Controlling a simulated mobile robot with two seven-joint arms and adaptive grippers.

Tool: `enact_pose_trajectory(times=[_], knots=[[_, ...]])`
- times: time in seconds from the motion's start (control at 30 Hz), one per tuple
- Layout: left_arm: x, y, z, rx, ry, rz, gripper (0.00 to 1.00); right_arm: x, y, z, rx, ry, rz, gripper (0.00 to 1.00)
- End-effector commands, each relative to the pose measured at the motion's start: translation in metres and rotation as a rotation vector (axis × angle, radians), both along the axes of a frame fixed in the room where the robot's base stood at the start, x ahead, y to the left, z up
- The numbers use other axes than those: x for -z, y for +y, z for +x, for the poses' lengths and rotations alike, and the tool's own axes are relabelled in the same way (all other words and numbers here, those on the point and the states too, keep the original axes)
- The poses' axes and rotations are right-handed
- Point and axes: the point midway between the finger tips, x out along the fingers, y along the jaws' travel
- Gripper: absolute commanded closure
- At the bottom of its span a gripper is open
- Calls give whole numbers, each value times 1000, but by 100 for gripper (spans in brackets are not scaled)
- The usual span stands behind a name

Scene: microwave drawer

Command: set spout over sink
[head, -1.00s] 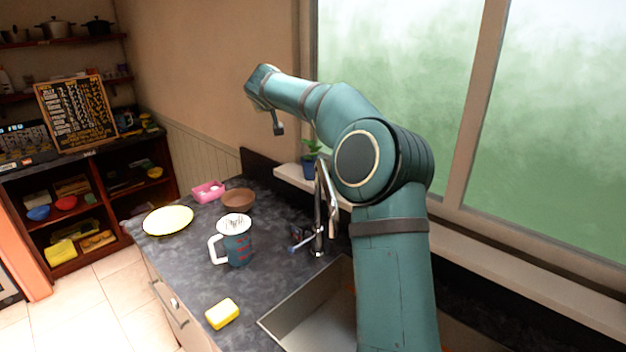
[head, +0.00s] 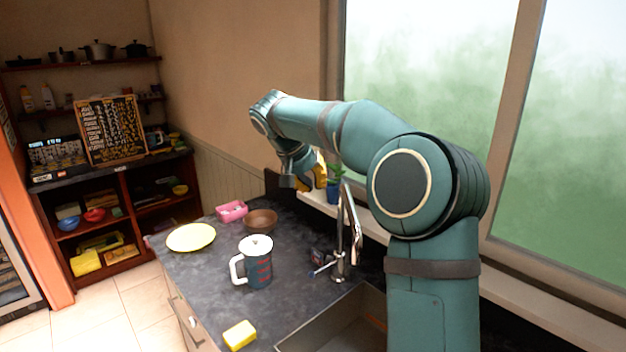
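The metal faucet (head: 340,245) stands upright behind the sink (head: 330,328), with a small blue-tipped lever at its base. Its spout (head: 352,208) bends down to the right of the column; I cannot tell whether its end lies over the basin. My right arm hides much of the sink. My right gripper (head: 300,177) hangs above the back of the counter, up and left of the faucet, apart from it in the picture. Dark and yellow-orange parts show there; its opening is unclear. My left gripper is out of view.
A potted plant (head: 335,185) stands on the sill behind the faucet.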

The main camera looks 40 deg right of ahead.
Motion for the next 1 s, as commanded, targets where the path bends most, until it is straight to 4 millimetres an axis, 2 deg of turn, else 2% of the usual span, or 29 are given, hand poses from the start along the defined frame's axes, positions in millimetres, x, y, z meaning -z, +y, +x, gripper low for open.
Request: enact_pose_trajectory(times=[0.1,0.33,0.6,1.0], knots=[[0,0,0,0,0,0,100,22,-13,-1,2,3,1,100],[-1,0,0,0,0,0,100,58,-36,-3,2,1,-1,100],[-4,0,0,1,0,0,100,68,-57,-21,1,-1,0,100],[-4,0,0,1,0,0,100,70,-60,-24,-1,-2,-1,100]])
